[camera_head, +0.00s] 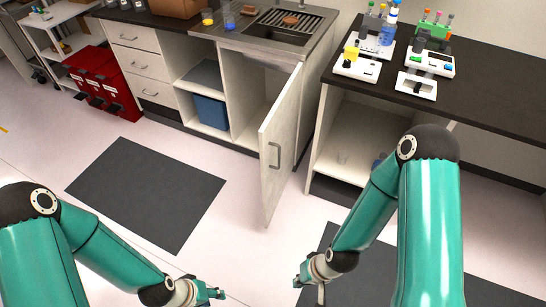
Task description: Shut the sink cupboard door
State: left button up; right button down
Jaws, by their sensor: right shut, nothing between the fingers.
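The white sink cupboard door (285,130) stands open, swung out from the right side of the cupboard under the sink towards me. Its grey handle (274,156) is on the face turned to the right, near the free edge. The cupboard's inside (247,97) shows to the left of the door. My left gripper (218,294) is low in the picture, left of and nearer than the door, touching nothing visible; its jaw opening is too small to tell. My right gripper (301,283) is shut and empty, below and right of the door's lower corner, apart from it.
The sink (283,26) is set in the counter above. A blue bin (210,112) sits on an open shelf left of the cupboard. A dark bench (480,90) with lab devices stands right. Dark mats (148,190) lie on the pale floor, which is clear before the door.

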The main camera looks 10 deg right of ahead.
aim_at(278, 135)
jog(key=u, duration=0.05)
jog(key=i, duration=1)
jog(key=z, duration=0.1)
